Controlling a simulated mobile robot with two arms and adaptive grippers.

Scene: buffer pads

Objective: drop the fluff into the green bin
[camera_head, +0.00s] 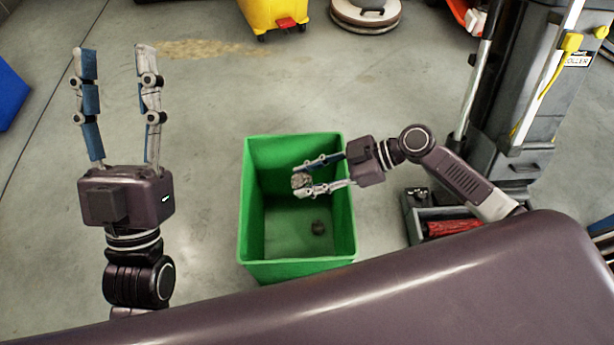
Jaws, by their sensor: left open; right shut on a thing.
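The green bin (346,215) stands open on the floor in the middle of the view. My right gripper (301,183) reaches in from the right over the bin's opening. It is shut on a small grey clump of fluff (299,180), held between its fingertips above the bin's inside. A dark grey clump (318,228) lies on the bin floor, below and right of the held fluff; I cannot tell if it is fluff or a shadow. My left gripper (113,50) is open and empty, fingers pointing up the picture, left of the bin.
A grey cleaning cart (500,120) stands at the right, with a low grey tray (430,212) beside it. A yellow bucket (272,14) and a round disc-shaped machine (366,14) are at the top. A blue object (10,95) is at the left edge. Floor between is clear.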

